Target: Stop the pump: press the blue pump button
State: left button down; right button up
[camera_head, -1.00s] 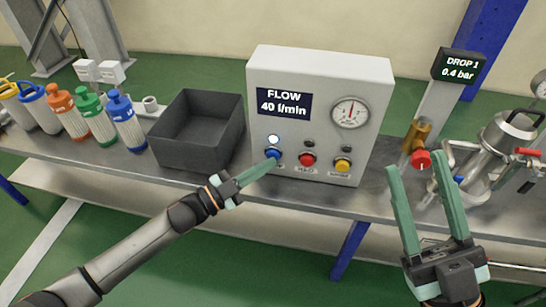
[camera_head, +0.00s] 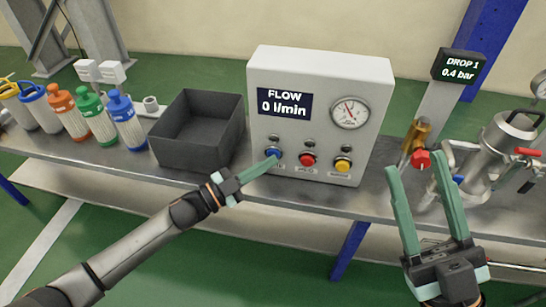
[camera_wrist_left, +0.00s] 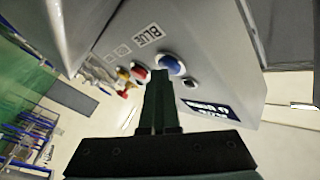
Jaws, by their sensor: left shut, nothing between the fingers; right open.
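The blue pump button (camera_head: 272,154) is the leftmost of three on the white control box (camera_head: 318,69). My left gripper (camera_head: 274,160) is shut and empty, its fingertips at the lower edge of the blue button; whether they touch it I cannot tell. In the left wrist view the blue button (camera_wrist_left: 171,64) shows just beyond and right of the shut fingertips (camera_wrist_left: 159,73). The lamp (camera_head: 273,139) above the button is dark. The display (camera_head: 284,103) reads FLOW 0 l/min. My right gripper (camera_head: 412,170) is open and empty in front of the bench at the right.
The red button (camera_head: 307,159) and yellow button (camera_head: 343,165) sit close to the right of the blue one. A dark open bin (camera_head: 200,137) stands left of the box, with several coloured bottles (camera_head: 90,112) beyond. A red-knobbed valve (camera_head: 420,159) and steel vessel (camera_head: 492,150) stand at the right.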

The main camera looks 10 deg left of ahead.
pick_arm(q)
jog(key=shift+w+r, duration=0.1)
jog(key=shift+p, duration=0.3)
jog(key=shift+s, duration=0.2)
jog(key=shift+s+a, duration=0.1)
jog(key=shift+s, duration=0.25)
jog(key=shift+s+a+p, duration=0.1)
jog(key=shift+s+p, duration=1.4)
jog(key=shift+s, duration=1.25)
